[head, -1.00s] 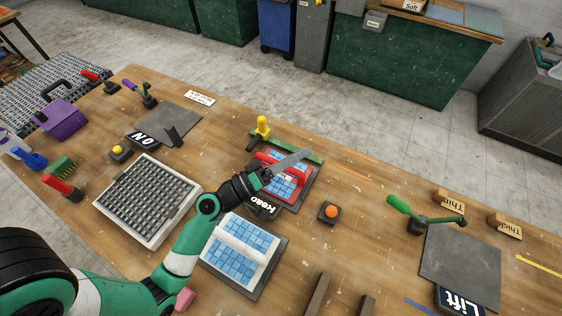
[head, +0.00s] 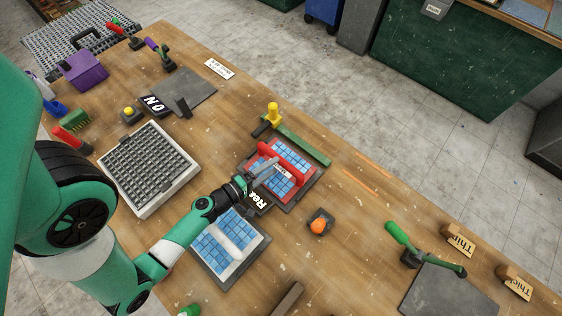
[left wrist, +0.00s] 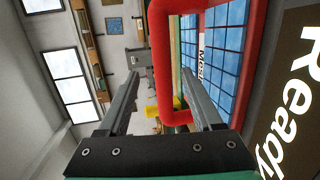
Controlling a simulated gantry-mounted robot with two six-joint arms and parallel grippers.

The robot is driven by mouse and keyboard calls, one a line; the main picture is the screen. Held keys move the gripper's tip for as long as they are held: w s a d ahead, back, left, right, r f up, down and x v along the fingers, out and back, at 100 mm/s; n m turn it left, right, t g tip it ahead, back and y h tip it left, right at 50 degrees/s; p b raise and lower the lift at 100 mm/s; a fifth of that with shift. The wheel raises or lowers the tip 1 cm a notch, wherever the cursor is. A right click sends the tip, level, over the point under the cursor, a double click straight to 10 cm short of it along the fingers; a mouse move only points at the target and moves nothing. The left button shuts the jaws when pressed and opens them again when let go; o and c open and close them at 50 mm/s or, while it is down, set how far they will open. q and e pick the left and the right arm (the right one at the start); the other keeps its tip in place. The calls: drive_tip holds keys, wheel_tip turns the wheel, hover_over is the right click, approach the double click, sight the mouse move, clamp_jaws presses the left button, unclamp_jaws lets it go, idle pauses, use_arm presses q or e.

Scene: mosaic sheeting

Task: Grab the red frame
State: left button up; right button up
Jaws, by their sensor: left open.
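The red frame (head: 303,180) lies on a dark board at the middle of the bench, with blue mosaic tiles inside it and a raised red handle (head: 285,165) across it. My left gripper (head: 265,172) is open and empty at the frame's near left side, by the handle. In the left wrist view the red handle (left wrist: 160,60) runs between the two fingers of my left gripper (left wrist: 160,78). One finger appears over the handle's opening; whether either touches it I cannot tell. My right gripper is not in view.
A "Ready" sign (head: 262,200) sits beside the red frame. A yellow-handled tool (head: 273,115), a green strip (head: 300,145) and an orange button (head: 319,225) are close by.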

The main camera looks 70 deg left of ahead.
use_arm(q)
drive_tip(key=x, duration=0.2)
drive_tip(key=shift+w+a, duration=0.15)
drive_tip(key=shift+w, duration=0.2)
hover_over(290, 158)
drive_tip(key=s+d, duration=0.1)
drive_tip(key=d, duration=0.1)
drive_tip(key=shift+d+f, duration=0.2)
drive_tip(key=shift+f, duration=0.55)
drive_tip(key=shift+s, duration=0.1)
clamp_jaws()
